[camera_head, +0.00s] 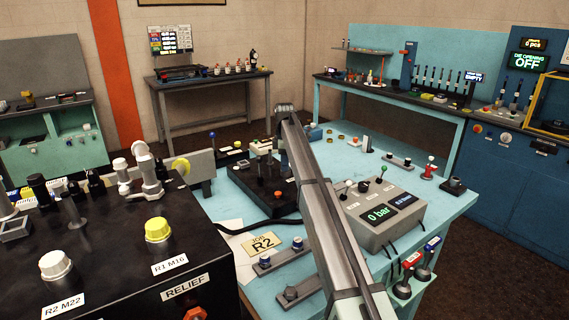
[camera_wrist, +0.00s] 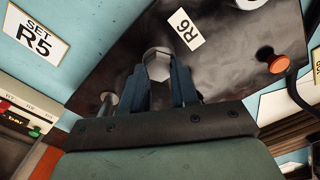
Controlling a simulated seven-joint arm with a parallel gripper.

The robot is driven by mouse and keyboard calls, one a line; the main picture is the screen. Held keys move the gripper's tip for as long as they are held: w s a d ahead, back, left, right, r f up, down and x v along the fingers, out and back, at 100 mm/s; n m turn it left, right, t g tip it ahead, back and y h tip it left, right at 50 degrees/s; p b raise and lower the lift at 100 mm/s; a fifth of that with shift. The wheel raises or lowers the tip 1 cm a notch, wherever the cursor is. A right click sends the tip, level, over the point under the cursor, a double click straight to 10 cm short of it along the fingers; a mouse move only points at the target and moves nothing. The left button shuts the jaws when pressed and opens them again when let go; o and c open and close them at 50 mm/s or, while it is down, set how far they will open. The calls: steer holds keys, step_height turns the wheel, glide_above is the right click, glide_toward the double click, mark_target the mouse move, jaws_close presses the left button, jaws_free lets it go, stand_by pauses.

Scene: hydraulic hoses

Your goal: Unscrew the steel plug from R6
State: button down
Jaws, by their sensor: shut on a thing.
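The steel plug (camera_wrist: 158,66) has a bright hexagonal head and sits in a dark metal block in the wrist view. The white R6 label (camera_wrist: 185,29) is on the block just beside it. My gripper (camera_wrist: 158,80) has its two dark fingers on opposite sides of the plug head, shut on it. The lower part of the plug is hidden, so I cannot tell how far its thread is in. In the head view, the dark block (camera_head: 247,181) is on the teal bench, and my arm hides part of it.
An orange cap (camera_wrist: 278,64) is on the same block, to the right. A SET R5 card (camera_wrist: 36,35) lies at the left. In the head view, a grey pressure box reading 0 bar (camera_head: 378,213) is right of my arm. A black RELIEF console (camera_head: 120,265) fills the lower left.

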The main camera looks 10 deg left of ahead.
steer(key=shift+n, duration=0.3)
steer(key=n, duration=0.5)
steer(key=shift+s, duration=0.1)
steer(key=shift+n, duration=0.4)
steer(key=n, duration=0.4)
steer(key=shift+d, duration=0.1)
steer(key=c, duration=0.8)
jaws_free()
steer(key=shift+s, duration=0.1)
steer(key=shift+r, duration=0.1)
